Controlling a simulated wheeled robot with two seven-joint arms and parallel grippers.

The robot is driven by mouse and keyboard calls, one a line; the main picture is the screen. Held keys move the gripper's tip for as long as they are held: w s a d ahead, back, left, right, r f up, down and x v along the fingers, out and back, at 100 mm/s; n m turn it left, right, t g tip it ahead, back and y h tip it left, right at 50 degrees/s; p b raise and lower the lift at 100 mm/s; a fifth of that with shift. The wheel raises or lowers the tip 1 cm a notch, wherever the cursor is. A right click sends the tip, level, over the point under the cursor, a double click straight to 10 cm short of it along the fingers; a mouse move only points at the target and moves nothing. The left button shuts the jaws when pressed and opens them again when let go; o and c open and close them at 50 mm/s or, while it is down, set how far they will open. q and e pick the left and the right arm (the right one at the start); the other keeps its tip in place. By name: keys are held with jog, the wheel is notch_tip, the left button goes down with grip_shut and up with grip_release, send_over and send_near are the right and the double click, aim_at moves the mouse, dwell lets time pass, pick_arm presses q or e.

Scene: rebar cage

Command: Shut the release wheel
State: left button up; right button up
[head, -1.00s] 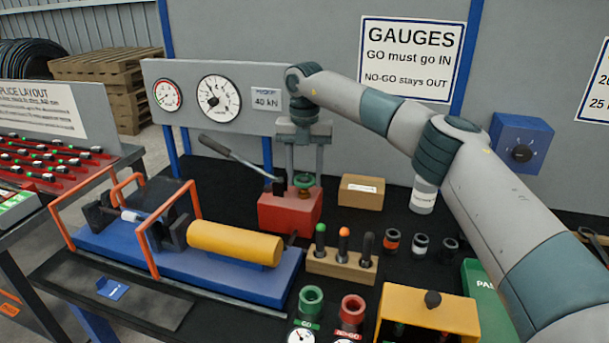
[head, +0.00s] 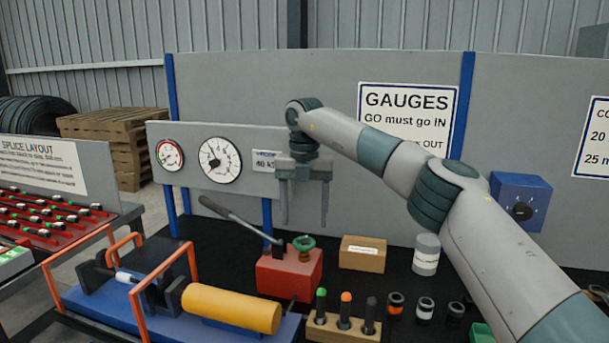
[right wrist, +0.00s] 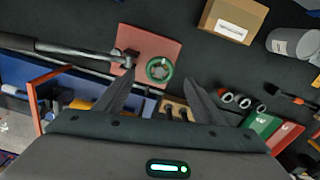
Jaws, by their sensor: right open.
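The green release wheel (head: 304,243) sits on top of the red pump block (head: 289,274). A grey lever (head: 232,221) slants up to the left from the block. In the right wrist view the wheel (right wrist: 160,69) lies just beyond the fingertips, between them and toward the top of the picture. My right gripper (head: 304,222) is open and empty, pointing down above the wheel, with clear space between fingers and wheel in the wrist view (right wrist: 163,88). My left gripper is not in view.
A cardboard box (head: 362,253) and a white jar (head: 426,254) stand right of the pump. A wooden holder (head: 342,328) with several plug gauges is in front. The blue press with a yellow cylinder (head: 232,308) lies to the left. The gauge panel (head: 255,150) stands behind.

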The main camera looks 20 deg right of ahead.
aim_at(305, 241)
notch_tip(305, 241, up, 11)
jog(key=shift+r, duration=0.15)
dwell(0.4)
